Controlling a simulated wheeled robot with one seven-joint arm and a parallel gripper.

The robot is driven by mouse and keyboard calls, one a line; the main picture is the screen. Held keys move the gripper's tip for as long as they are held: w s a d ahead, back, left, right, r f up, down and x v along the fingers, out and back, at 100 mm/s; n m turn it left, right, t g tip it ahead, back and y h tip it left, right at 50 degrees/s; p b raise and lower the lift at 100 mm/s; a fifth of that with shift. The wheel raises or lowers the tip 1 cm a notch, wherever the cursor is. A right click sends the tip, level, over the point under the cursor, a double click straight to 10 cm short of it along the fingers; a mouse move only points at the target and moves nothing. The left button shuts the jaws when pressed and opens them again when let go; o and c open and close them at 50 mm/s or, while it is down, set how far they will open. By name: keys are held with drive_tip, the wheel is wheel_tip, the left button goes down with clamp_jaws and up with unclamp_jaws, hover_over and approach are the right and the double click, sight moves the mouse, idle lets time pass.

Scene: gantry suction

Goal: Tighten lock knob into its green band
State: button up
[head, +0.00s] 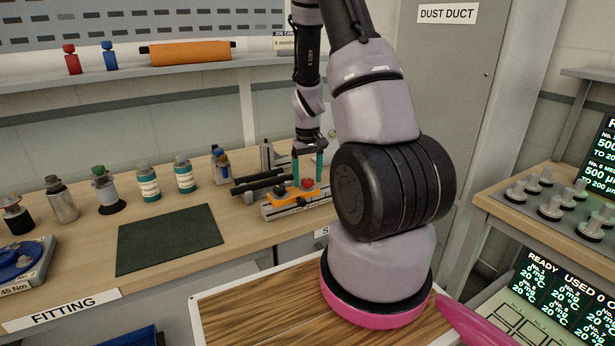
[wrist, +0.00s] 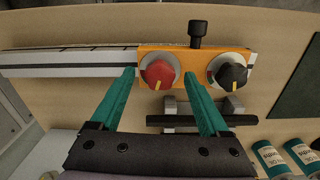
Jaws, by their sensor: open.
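An orange carriage (head: 290,197) sits on a pale scaled rail on the bench; it also shows in the wrist view (wrist: 195,58). It bears a red knob (wrist: 159,72) and a black knob (wrist: 228,71), each with a yellow pointer mark and a pale dial around it. A black thumb screw (wrist: 197,33) sticks out of the carriage edge. I cannot tell which is the lock knob, and I cannot make out a green band. My gripper (head: 307,178) is open, pointing down, with its teal fingers on either side of the red knob and gaps showing between.
Black bars (head: 260,187) lie beside the rail. Several bottles (head: 148,183) stand along the back of the bench. A dark green mat (head: 170,240) lies bare in front of them. A blue round fixture (head: 15,262) is at far left. A weight tray (head: 560,205) is on the right.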

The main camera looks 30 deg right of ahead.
sight(307, 180)
drive_tip(key=shift+c, duration=0.3)
clamp_jaws()
drive_tip(key=m, duration=0.5)
drive_tip(key=shift+o, duration=0.3)
unclamp_jaws()
drive_tip(key=shift+r, duration=0.1)
wheel_tip(307, 180, up, 11)
drive_tip(key=shift+f, duration=0.2)
